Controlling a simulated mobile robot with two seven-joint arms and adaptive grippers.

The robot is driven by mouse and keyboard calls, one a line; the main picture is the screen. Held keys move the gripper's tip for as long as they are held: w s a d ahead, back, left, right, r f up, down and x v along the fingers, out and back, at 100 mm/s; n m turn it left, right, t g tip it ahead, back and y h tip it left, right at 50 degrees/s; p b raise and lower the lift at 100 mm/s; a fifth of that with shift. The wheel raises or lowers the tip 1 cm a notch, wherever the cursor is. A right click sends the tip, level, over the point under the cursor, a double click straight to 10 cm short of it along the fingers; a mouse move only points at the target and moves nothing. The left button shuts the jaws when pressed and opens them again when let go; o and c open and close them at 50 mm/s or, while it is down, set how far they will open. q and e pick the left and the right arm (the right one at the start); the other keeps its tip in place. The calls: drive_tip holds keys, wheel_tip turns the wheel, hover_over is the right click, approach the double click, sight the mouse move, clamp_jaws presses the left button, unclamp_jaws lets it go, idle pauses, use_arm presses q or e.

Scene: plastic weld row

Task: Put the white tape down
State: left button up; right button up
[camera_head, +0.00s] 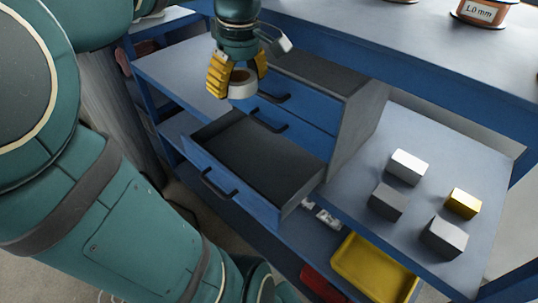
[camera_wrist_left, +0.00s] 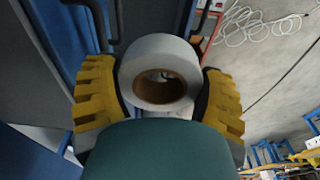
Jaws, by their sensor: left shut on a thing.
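My left gripper (camera_head: 238,80) is shut on the white tape (camera_head: 243,90), a white roll with a brown core. The yellow fingers hold it from both sides, and the wrist view also shows the tape (camera_wrist_left: 160,72) between them. In the head view the tape appears in front of the blue drawer cabinet, above the back of an open drawer (camera_head: 255,155). The drawer is pulled out, and its dark floor looks empty. My right gripper is not seen.
Several small blocks, white (camera_head: 408,166), grey (camera_head: 387,201) and yellow (camera_head: 462,203), stand on the bench at the right. A yellow tray (camera_head: 345,262) lies on a lower shelf. An orange spool (camera_head: 487,12) stands on the upper shelf. The cabinet top (camera_head: 310,70) is clear.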

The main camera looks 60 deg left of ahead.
use_arm(q)
drive_tip(key=shift+s+a+f+b, duration=0.15)
drive_tip(key=shift+f+b, duration=0.7)
drive_tip(key=shift+f, duration=2.3)
drive_tip(key=shift+s+a+f+b, duration=0.15)
drive_tip(key=shift+f+b, duration=0.65)
drive_tip(key=shift+f, duration=2.3)
drive_tip(key=shift+s+a+f+b, duration=0.15)
drive_tip(key=shift+f+b, duration=0.7)
drive_tip(key=shift+f, duration=2.3)
drive_tip(key=shift+f+b, duration=0.5)
drive_tip(key=shift+f, duration=0.05)
